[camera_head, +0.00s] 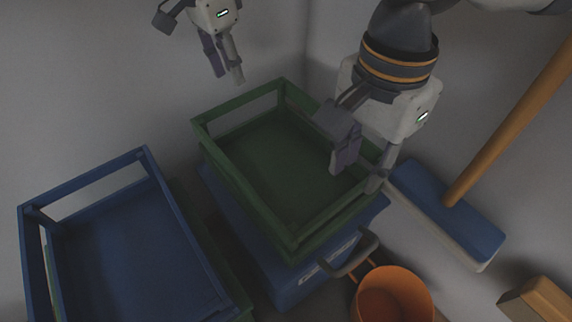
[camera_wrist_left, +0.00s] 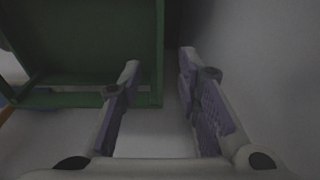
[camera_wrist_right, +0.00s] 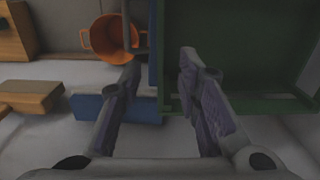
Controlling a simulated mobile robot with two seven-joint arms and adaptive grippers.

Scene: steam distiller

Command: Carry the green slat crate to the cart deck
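The green slat crate (camera_head: 282,232), empty inside, sits on a blue box in the middle of the head view. Its wall also shows in the left wrist view (camera_wrist_left: 80,98) and right wrist view (camera_wrist_right: 270,103). My left gripper (camera_head: 229,76) is open above and beyond the crate's far left side. My right gripper (camera_head: 358,178) is open over the crate's right side. In both wrist views a crate edge lines up between the spread fingers, but I see no grip; contact cannot be told. I cannot make out a cart deck.
A blue slat crate (camera_head: 146,156) stands at the left on a green one. The lidded blue box (camera_head: 285,283) with a grey handle supports the green crate. Walls stand close behind.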

